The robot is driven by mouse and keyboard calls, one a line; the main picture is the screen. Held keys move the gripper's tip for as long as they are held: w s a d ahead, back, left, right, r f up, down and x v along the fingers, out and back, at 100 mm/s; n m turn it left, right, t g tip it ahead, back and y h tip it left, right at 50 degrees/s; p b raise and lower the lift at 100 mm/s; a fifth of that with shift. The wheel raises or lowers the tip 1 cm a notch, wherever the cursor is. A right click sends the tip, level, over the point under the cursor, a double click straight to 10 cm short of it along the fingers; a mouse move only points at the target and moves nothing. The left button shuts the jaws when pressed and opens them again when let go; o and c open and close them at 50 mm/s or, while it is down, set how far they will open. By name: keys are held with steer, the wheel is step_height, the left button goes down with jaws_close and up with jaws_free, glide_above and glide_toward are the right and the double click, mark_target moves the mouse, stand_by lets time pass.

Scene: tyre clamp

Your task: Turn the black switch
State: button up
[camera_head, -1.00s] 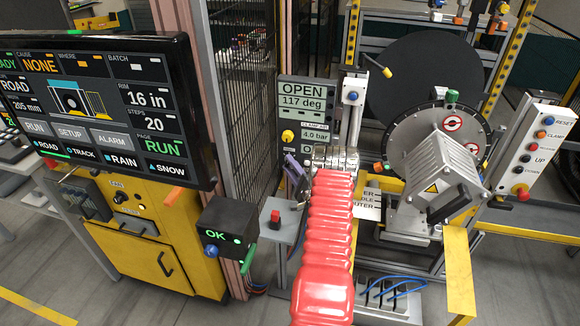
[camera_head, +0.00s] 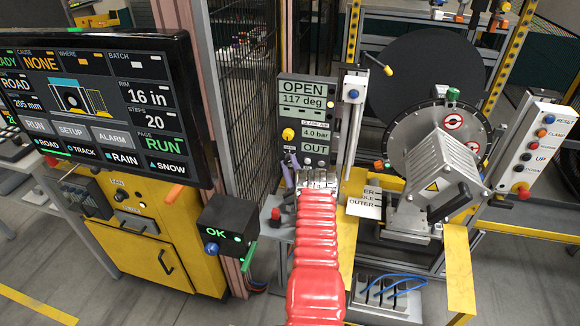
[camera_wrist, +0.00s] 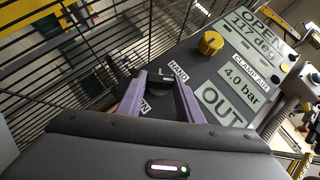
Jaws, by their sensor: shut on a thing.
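The black switch (camera_wrist: 159,82) is a small dark knob on the grey control panel, seen in the wrist view between labels reading "HAND" and one partly hidden that ends in "N". My gripper (camera_wrist: 160,77) has its two purple fingers on either side of the switch and is shut on it. The fingers hide part of the knob and its lower surround. In the head view my gripper (camera_head: 290,168) is at the lower left of the panel, and the switch itself is too small and covered to make out.
The panel (camera_head: 283,104) carries a yellow knob (camera_wrist: 210,43) and displays reading "OPEN 117 deg", "4.0 bar" and "OUT" (camera_wrist: 221,104). A wire mesh fence (camera_head: 247,90) stands close on the left. A red button (camera_head: 276,213) and a black "OK" box (camera_head: 226,222) are nearby.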

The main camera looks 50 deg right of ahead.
steer(key=shift+s+f, duration=0.15)
steer(key=shift+f, duration=0.15)
steer(key=o, duration=1.1)
steer(key=shift+r, duration=0.2)
steer(key=shift+c, duration=0.2)
